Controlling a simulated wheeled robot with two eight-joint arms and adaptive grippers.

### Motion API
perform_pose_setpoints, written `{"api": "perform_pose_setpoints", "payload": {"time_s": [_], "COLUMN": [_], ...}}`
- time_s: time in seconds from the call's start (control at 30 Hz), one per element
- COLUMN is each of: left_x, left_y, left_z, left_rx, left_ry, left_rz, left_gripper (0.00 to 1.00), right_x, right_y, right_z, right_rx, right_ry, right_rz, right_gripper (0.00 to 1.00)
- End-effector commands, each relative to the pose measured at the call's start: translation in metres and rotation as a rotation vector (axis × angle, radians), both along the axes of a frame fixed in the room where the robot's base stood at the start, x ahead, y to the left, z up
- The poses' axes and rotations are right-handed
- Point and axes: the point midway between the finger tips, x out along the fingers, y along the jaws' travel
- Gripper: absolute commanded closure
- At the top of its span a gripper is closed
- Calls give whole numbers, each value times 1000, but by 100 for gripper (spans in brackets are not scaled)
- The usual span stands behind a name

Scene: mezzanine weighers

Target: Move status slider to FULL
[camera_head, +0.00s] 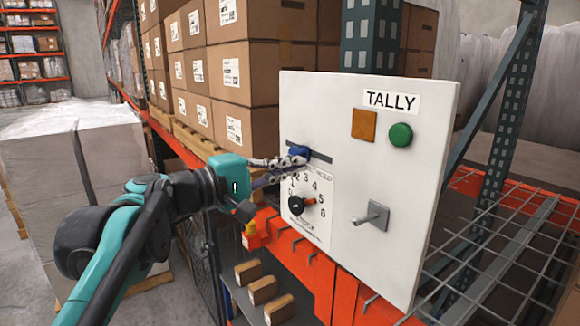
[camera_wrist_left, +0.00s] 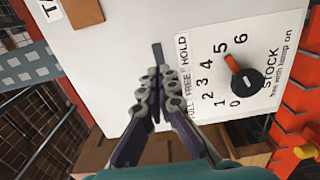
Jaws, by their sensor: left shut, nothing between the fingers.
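The white TALLY panel (camera_head: 355,190) carries a dark horizontal slot (camera_head: 322,157) with a blue slider knob (camera_head: 299,151) in its left part. In the left wrist view the slot (camera_wrist_left: 157,53) shows beyond my fingertips, beside the printed words FULL, FREE and HOLD; FULL is at the end nearer my gripper's base. My left gripper (camera_head: 296,161) is shut, its fingertips at the panel by the knob. It also shows in the left wrist view (camera_wrist_left: 154,77), where its fingers hide the knob. Whether they touch the knob I cannot tell. My right gripper is not in view.
Below the slot is a STOCK dial (camera_head: 297,205) with numbers.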

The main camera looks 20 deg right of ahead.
Motion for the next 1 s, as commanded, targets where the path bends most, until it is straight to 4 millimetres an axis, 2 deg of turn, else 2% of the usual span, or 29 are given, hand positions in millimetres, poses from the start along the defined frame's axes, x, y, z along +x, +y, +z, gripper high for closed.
{"api": "perform_pose_setpoints", "payload": {"time_s": [1.0], "left_x": [10], "left_y": [-28], "left_z": [0], "left_rx": [0], "left_ry": [0], "left_rz": [-1], "left_gripper": [100], "right_x": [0], "right_y": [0], "right_z": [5], "right_rx": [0], "right_ry": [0], "right_rz": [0], "right_gripper": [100]}}
